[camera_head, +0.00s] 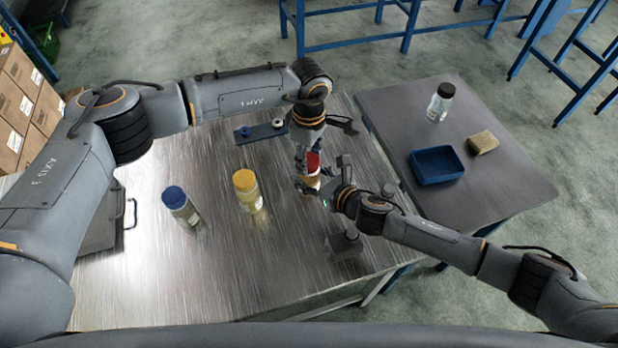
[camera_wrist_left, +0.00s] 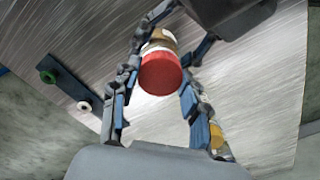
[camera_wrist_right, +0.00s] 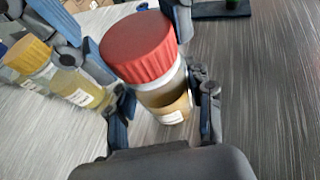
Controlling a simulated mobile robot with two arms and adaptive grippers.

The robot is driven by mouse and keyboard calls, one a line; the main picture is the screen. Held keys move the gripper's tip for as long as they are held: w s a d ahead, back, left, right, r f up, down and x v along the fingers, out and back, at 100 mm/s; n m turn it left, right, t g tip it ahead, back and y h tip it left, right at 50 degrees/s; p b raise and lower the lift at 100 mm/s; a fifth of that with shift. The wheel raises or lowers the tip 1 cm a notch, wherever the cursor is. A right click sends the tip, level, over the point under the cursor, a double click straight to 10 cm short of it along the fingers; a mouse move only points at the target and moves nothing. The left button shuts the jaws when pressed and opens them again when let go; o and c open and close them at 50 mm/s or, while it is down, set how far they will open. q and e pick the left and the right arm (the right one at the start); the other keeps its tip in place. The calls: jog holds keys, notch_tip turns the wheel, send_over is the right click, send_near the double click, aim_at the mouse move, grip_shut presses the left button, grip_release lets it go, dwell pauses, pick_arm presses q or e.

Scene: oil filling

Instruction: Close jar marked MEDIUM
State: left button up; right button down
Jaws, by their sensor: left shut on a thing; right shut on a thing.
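A jar (camera_head: 311,184) with a red lid (camera_head: 313,162) stands upright near the right edge of the metal table. In the right wrist view, the red lid (camera_wrist_right: 138,47) sits on top of the clear jar (camera_wrist_right: 166,98), which holds an amber liquid; its label is too small to read. My left gripper (camera_head: 307,165) comes down from above, its fingers around the red lid; the left wrist view shows the lid (camera_wrist_left: 160,73) between them. My right gripper (camera_head: 322,190) reaches in from the right and is shut on the jar body, below the lid.
A yellow-lidded jar (camera_head: 247,191) and a blue-lidded jar (camera_head: 181,206) stand left of the grippers. A dark plate (camera_head: 250,134) with small round pieces lies behind. The side table holds a black-lidded jar (camera_head: 440,103), a blue bin (camera_head: 436,180) and a sponge (camera_head: 482,143). The table's front is mostly clear.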

pick_arm(q)
jog(key=shift+m, duration=0.4)
pick_arm(e)
jog(key=shift+f, duration=0.1)
pick_arm(q)
jog(key=o, duration=1.3)
jog(key=shift+r, duration=0.1)
jog(key=shift+r, duration=2.2)
jog(key=shift+c, duration=0.3)
